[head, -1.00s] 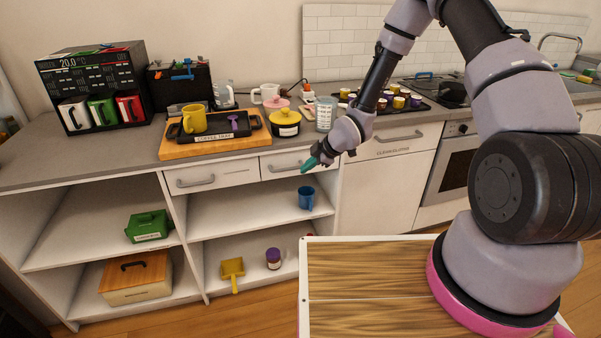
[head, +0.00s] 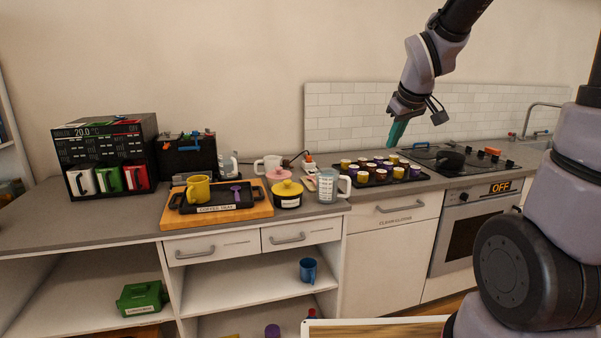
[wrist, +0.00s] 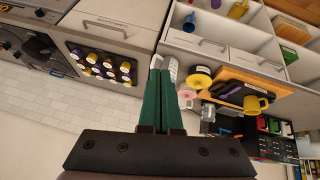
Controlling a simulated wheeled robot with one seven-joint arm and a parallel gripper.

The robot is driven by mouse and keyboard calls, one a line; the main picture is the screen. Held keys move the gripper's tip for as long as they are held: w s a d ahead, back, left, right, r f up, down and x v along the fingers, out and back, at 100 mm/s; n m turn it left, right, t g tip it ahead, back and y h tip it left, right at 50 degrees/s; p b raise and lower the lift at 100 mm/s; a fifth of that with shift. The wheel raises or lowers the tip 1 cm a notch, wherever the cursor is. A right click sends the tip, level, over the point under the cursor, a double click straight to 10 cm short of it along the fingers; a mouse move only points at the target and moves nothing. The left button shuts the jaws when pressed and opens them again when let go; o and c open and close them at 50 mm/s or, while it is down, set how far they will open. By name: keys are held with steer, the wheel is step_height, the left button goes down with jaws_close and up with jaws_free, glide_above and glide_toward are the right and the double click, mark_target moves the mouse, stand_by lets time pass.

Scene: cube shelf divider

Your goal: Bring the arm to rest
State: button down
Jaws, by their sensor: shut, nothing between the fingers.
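My gripper (head: 396,132) is raised above the counter in the head view, in front of the tiled wall and over the tray of capsules. Its green fingers point down and are shut with nothing between them. In the wrist view the two green fingers (wrist: 160,100) lie side by side. My arm reaches up from the right and bends out of the top of the head view.
A tray of capsules (head: 378,180) sits below my gripper, with a hob (head: 440,155) to its right. A clear measuring cup (head: 328,187), a yellow-lidded pot (head: 287,194) and a wooden board (head: 258,211) with a yellow mug (head: 198,189) stand left.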

steer(key=s+d+r+m, duration=0.1)
steer(key=s+r+m, duration=0.3)
steer(key=s, duration=0.5)
steer(key=s+r+m+y, duration=0.1)
steer(key=s+r+m, duration=0.3)
steer(key=s, duration=0.5)
steer(key=shift+d+r+m+t+y, duration=0.3)
steer(key=shift+d+r+m, duration=0.1)
steer(key=shift+r, duration=0.3)
